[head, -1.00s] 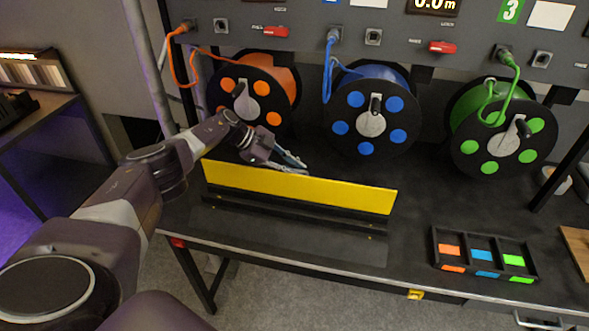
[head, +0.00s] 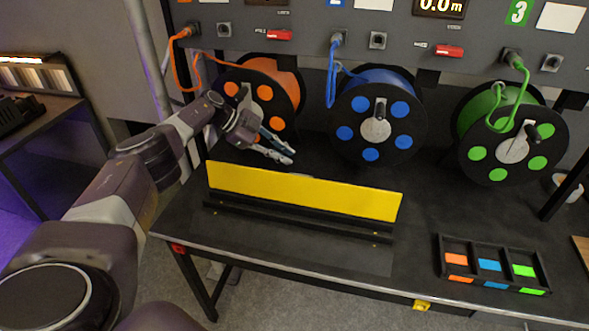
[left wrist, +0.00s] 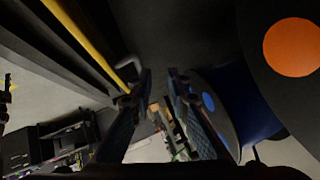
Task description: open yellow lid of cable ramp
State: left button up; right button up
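The yellow lid (head: 300,192) of the cable ramp stands tilted up, its broad face toward me, along the back of the black ramp base (head: 285,222). In the left wrist view the lid is a thin yellow strip (left wrist: 88,43) at upper left, with a grey bent piece (left wrist: 131,68) beside it. My left gripper (head: 289,157) is just behind and above the lid's top edge, apart from it. Its two fingers (left wrist: 160,85) are spread with nothing between them. My right gripper is not in view.
Orange (head: 262,95), blue (head: 376,118) and green (head: 512,135) cable reels stand behind the ramp. The left gripper is close to the orange reel. A black tray (head: 492,252) with coloured labels sits at right. The bench between ramp and tray is clear.

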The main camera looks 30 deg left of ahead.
pick_arm(q)
jog(key=shift+s+a+r+b, duration=0.25)
jog(key=shift+s+a+b, duration=0.05)
jog(key=shift+s+a, duration=0.2)
dwell(0.3)
jog(key=v, duration=1.2)
